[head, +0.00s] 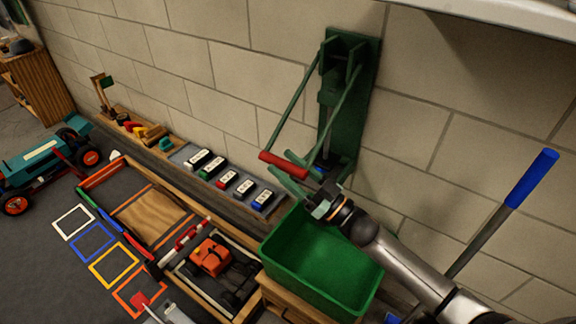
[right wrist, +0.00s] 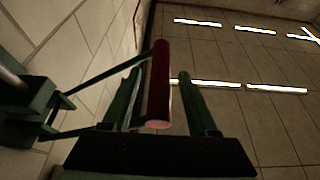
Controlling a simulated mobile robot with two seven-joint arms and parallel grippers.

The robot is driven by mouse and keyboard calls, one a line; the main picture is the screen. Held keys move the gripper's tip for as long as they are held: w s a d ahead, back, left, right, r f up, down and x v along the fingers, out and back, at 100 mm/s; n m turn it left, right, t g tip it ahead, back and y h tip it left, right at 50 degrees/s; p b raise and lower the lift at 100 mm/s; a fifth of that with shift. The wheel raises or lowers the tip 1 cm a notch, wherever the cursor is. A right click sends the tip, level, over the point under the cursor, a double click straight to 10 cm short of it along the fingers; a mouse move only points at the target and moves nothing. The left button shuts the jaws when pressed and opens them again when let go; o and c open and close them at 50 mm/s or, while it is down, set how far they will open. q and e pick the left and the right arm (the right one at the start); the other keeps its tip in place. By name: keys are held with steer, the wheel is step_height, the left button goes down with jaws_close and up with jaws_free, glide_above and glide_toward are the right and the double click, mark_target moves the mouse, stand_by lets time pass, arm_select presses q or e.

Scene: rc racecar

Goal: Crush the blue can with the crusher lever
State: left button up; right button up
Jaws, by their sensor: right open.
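The green can crusher (head: 347,95) is fixed to the wall; its two side arms run down to a red lever handle (head: 283,165). My right gripper (head: 279,161) is open at the handle. In the right wrist view, the red handle (right wrist: 158,85) lies between the two dark green fingers, with a visible gap to the right finger.
A green bin (head: 311,265) stands below the crusher on a wooden crate. A blue-handled pole (head: 531,180) leans at the right. A teal car (head: 42,160) stands farther left.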

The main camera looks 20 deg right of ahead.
jaws_close()
stand_by(0.3)
stand_by(1.1)
